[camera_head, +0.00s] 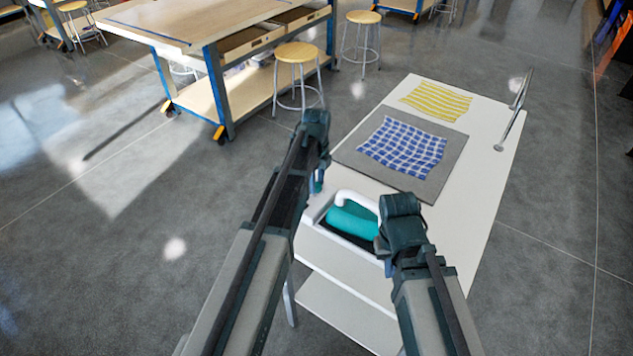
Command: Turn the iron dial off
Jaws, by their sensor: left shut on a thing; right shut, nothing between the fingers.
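The iron (352,222) is teal with a white handle (357,198). It lies in a dark-lined white tray (312,222) at the near end of a white ironing table. I cannot make out its dial. My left gripper (318,184) points down by the tray's far left corner, left of the iron. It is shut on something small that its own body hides. My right gripper (383,250) is over the tray's right side, close to the iron's right end, and hides part of it. It is shut and empty; whether it touches the iron cannot be told.
On the white table (478,180) lie a grey mat (348,150) with a blue checked cloth (402,147) and, behind it, a yellow striped cloth (436,101). A metal rail (513,122) stands at its right edge. A workbench (200,25) and stools (297,55) are behind. Floor is clear left.

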